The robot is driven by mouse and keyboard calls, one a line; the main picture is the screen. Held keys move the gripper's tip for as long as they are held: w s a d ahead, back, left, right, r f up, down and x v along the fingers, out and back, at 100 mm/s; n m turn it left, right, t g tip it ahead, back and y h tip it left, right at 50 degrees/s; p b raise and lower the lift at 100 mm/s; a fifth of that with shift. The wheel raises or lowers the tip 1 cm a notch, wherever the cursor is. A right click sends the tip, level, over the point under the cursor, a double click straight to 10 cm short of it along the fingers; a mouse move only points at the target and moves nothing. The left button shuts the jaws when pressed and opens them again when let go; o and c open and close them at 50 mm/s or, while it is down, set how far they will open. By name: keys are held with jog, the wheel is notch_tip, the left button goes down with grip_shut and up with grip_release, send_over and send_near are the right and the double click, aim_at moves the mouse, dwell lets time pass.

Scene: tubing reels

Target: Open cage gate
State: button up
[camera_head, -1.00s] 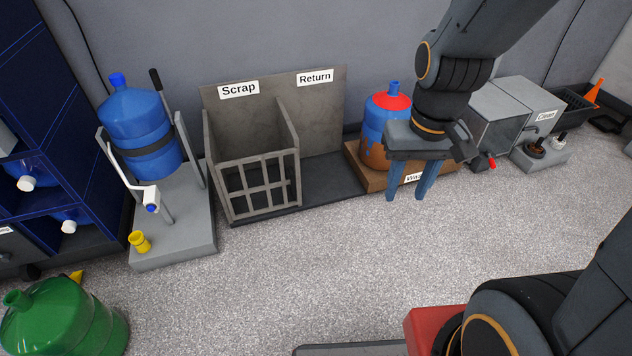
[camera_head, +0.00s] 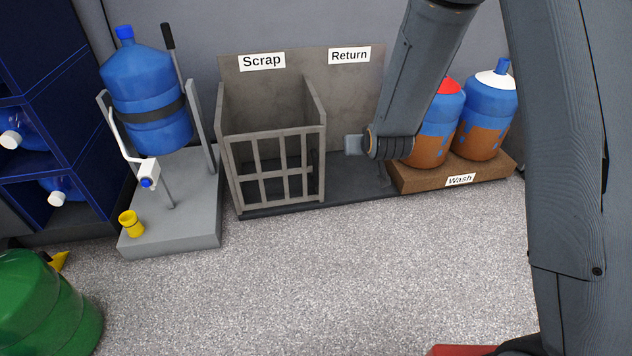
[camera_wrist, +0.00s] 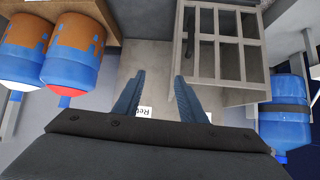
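The cage gate (camera_head: 278,170) is a grey barred panel. It stands shut across the front of the Scrap cage (camera_head: 228,110), against the back wall. In the wrist view the gate (camera_wrist: 228,50) shows upside down at the top right. My gripper (camera_wrist: 160,75) is open and empty, its two blue fingers apart. The right finger is close to the cage's side in the picture, but I cannot tell whether it touches. In the head view my wrist is in front of the Return bay, right of the gate, and the fingers cannot be made out.
Two blue, brown-stained bottles (camera_head: 487,120) stand on the Wash block (camera_head: 410,182), right of the Return bay (camera_head: 350,180). A blue bottle (camera_head: 145,90) sits in a stand (camera_head: 190,215) left of the cage. A green bottle (camera_head: 45,305) is at the lower left.

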jog(key=w+a+f+t+y+b, duration=0.1)
jog(key=w+a+f+t+b, duration=0.1)
jog(key=w+a+f+b, duration=0.3)
jog(key=w+a+f+t+b, duration=0.1)
jog(key=w+f+b, duration=0.25)
jog(key=f, duration=0.45)
jog(key=n+t+y+b, duration=0.15)
jog(key=t+b, duration=0.25)
jog(key=b, duration=0.7)
send_near(316, 172)
jog(key=w, duration=0.3)
jog(key=shift+w+a+f+y, duration=0.15)
jog(key=shift+w+a+y, duration=0.3)
jog(key=shift+w, duration=0.3)
jog(key=b+x, duration=0.3)
jog(key=x, duration=0.3)
jog(key=shift+w+b, duration=0.35)
jog(key=shift+w, duration=0.05)
grip_shut()
